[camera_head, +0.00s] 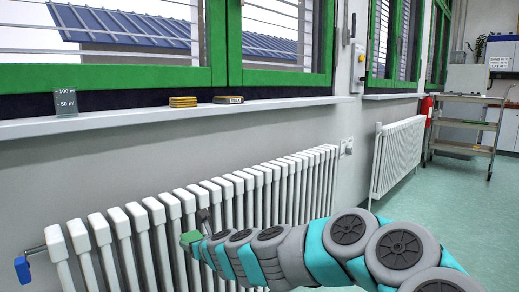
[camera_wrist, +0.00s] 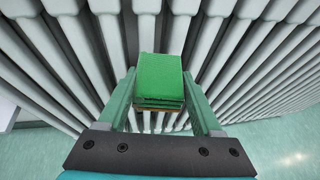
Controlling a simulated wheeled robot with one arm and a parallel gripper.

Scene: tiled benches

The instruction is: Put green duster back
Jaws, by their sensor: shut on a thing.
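The green duster (camera_wrist: 159,80) is a small block with a bright green face and thin layers along its lower edge. In the wrist view it sits between the two fingers of my gripper (camera_wrist: 160,105), which is shut on it. In the head view the green duster (camera_head: 191,238) shows at the end of my arm, in front of the white radiator. My gripper (camera_head: 197,240) there is small and partly hidden by my arm. The duster is well below the window sill (camera_head: 200,112).
The sill holds a yellow-and-black stack (camera_head: 183,101), a dark block with a light label (camera_head: 228,99) and a small clear beaker (camera_head: 65,103). Bare sill lies right of the block. The ribbed radiator (camera_head: 240,195) is close to my gripper. A shelf trolley (camera_head: 465,145) stands far right.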

